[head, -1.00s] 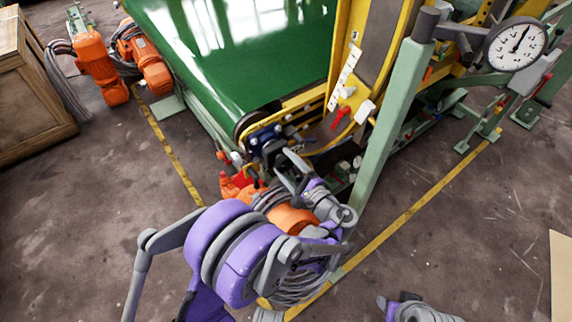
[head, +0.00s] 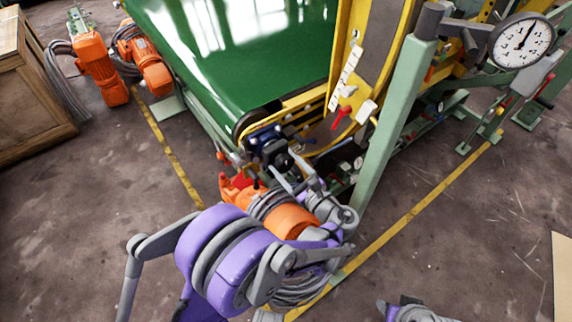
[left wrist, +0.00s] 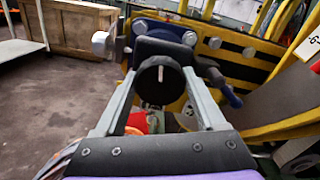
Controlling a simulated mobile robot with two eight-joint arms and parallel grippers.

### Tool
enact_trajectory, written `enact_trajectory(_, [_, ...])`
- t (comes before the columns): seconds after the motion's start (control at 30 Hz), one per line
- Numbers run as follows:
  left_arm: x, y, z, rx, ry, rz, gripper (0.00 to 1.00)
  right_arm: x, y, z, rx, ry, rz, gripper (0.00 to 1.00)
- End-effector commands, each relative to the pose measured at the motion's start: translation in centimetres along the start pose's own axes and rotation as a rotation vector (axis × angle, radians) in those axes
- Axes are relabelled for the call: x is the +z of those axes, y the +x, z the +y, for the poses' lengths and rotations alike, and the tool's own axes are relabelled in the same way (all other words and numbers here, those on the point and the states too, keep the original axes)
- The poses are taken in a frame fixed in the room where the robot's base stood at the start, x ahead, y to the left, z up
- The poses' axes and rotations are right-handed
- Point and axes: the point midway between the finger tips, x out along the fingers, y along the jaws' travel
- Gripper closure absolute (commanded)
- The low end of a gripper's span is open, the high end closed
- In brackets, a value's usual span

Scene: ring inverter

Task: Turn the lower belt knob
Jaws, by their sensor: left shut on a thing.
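The lower belt knob (left wrist: 160,83) is a round black knob with a pale line on its face, upright in the left wrist view. It is mounted on a dark block at the corner of the yellow belt frame. My left gripper (left wrist: 159,76) has one grey finger on each side of the knob and is shut on it. In the head view the left gripper (head: 285,166) reaches the frame corner below the green belt (head: 235,55). The knob is mostly hidden there by the fingers. Part of my right arm shows at the bottom edge, but its gripper is out of view.
A green post (head: 392,120) stands close to the right of my left gripper. A red lever (head: 342,117) and a dial gauge (head: 522,42) are on the machine. Orange motors (head: 97,67) and a wooden crate (head: 30,90) stand at left. The front floor is mostly clear.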

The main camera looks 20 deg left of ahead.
Motion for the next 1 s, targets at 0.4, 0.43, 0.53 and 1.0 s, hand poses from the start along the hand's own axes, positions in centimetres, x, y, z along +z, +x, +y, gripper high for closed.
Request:
enact_trajectory(0.4, [-0.04, -0.04, 0.03, 0.0, 0.035, 0.001, 0.84, 0.01, 0.06, 0.0, 0.0, 0.0, 0.0, 0.5])
enact_trajectory(0.43, [-0.04, -0.04, 0.02, 0.0, 0.035, 0.001, 0.84, 0.02, 0.06, 0.0, 0.0, 0.0, 0.0, 0.5])
enact_trajectory(0.53, [-0.04, -0.03, 0.03, 0.001, 0.034, 0.002, 0.84, 0.01, 0.06, 0.0, 0.0, 0.0, 0.0, 0.5])
enact_trajectory(1.0, [-0.01, -0.17, -0.01, 0.0, 0.033, 0.001, 0.0, 0.0, 0.03, 0.0, 0.0, 0.0, 0.0, 0.5])
